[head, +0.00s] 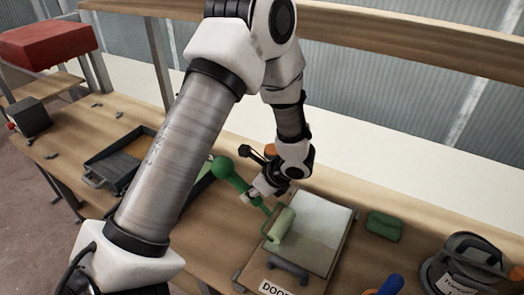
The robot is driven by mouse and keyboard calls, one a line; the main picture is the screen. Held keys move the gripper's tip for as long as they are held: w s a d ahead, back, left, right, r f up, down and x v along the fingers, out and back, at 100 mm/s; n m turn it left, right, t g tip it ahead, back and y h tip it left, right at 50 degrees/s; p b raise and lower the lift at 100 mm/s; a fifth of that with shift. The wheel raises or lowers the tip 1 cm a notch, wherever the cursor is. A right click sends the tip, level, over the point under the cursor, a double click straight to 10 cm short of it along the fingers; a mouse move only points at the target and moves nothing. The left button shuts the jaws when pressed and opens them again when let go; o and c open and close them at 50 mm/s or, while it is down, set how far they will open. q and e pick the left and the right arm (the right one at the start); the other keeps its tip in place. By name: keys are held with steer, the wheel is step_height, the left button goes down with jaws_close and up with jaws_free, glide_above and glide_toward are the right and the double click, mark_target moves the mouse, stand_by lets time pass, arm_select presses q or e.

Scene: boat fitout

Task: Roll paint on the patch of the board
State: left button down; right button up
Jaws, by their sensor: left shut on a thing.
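My left gripper (262,188) is shut on a paint roller with a green handle. The handle's round green end sticks out to the left of the gripper. The pale green roller sleeve (281,226) is below the gripper, over the left part of the board (337,246). I cannot tell for certain whether the sleeve touches the surface. The board lies on the bench and has a whitish patch (322,214) towards its far side, with a greyer area nearer me. A label reading "DOOR" and a dark handle are at its near edge. My right gripper is not in view.
A dark tray (100,178) lies on the bench (60,150) at left, partly behind my arm. A green block (384,225) lies right of the board. A labelled dark round object (462,262) and a blue-handled item (391,285) are at lower right.

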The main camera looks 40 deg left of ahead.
mark_target(222, 168)
arm_select(q)
steer(key=shift+r, duration=0.2)
step_height(222, 168, up, 8)
steer(key=p, duration=0.7)
steer(key=shift+f, duration=0.1)
steer(key=shift+a+f, duration=0.1)
stand_by(1.4)
